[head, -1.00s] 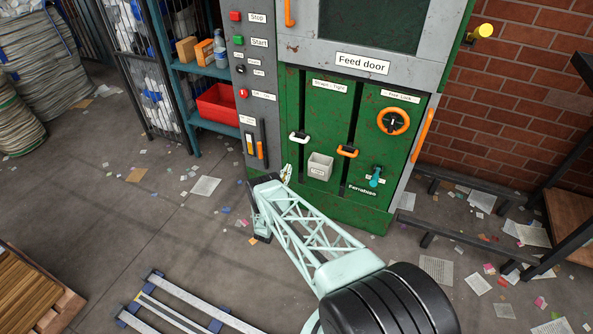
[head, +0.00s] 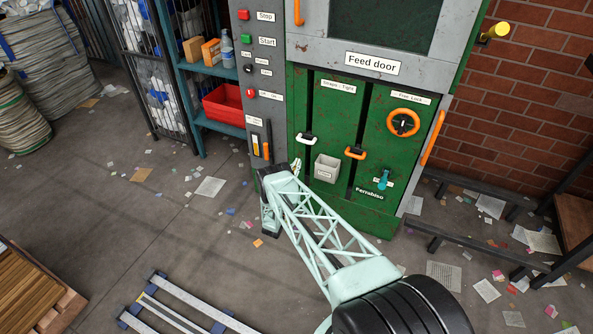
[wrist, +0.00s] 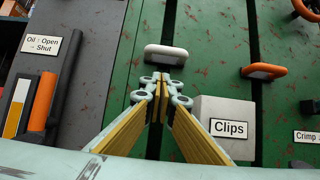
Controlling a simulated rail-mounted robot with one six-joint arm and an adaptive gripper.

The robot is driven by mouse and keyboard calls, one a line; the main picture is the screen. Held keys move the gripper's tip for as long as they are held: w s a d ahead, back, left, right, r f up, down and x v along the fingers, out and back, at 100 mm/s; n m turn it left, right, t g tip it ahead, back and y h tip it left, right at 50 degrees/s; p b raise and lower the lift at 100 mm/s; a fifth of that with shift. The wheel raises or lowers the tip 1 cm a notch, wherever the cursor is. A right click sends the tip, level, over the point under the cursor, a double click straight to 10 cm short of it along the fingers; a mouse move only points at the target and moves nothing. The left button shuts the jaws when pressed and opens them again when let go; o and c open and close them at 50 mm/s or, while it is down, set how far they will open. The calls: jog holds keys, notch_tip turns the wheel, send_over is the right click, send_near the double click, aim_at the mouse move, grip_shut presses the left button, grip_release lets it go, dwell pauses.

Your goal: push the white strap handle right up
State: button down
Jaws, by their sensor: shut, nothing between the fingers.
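The white strap handle (head: 306,139) sits on a black vertical slot in the green machine front, under a small label. In the wrist view the handle (wrist: 166,54) is a rounded white bar on a dark mount. My gripper (head: 297,166) is just below the handle in the head view. In the wrist view the yellow-padded fingers (wrist: 160,82) are closed together with nothing between them. Their tips point at the slot just under the handle. I cannot tell whether they touch it.
A grey Clips box (wrist: 222,128) stands out close to the right of my fingers. An orange handle (head: 355,153) is on the second slot. An orange lever (wrist: 42,102) is on the grey panel at left. A teal tap (head: 383,180) is lower right.

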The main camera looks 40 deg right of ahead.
jog(key=w+d+r, duration=0.2)
jog(key=d+r, duration=0.1)
jog(key=r, duration=0.3)
jog(key=shift+d+b, duration=0.4)
jog(key=shift+b, duration=0.05)
dwell(0.4)
jog(key=shift+r, duration=0.1)
dwell(0.4)
